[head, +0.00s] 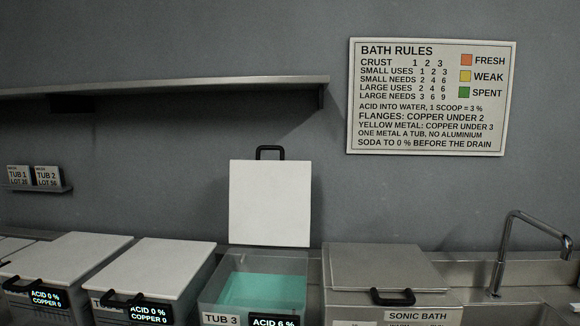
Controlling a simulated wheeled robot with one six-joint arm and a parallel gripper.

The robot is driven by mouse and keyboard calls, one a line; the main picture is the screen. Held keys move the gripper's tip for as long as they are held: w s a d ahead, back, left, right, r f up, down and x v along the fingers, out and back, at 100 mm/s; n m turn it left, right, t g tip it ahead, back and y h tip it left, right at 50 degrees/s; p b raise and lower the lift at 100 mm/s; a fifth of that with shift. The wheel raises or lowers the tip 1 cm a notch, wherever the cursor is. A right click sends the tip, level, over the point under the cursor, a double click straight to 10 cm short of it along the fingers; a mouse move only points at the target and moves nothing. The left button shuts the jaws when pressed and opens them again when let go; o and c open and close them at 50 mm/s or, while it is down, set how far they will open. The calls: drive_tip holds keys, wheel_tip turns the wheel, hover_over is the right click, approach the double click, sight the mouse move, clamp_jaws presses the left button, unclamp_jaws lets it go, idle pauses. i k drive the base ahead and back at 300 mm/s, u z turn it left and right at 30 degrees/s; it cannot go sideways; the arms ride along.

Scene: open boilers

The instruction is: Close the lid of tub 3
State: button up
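Tub 3 (210,304) stands in the lower middle of the head view, labelled "TUB 3", with a display (273,320) reading "ACID 6 %". Its lower part is cut off by the frame's edge. Blue-green liquid shows inside it. Its white lid (270,204) stands open and upright behind the tub, against the grey wall. The lid's black handle (270,149) is at the top edge. My gripper is not in view.
Two tubs with closed white lids (155,268) (72,257) stand to the left. The grey-lidded sonic bath (385,268) is close on the right, then a faucet (515,235). A shelf (170,86) juts out above left.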

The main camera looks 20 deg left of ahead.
sight(269, 201)
drive_tip(key=u, duration=1)
drive_tip(key=i, duration=0.25)
drive_tip(key=u, duration=0.1)
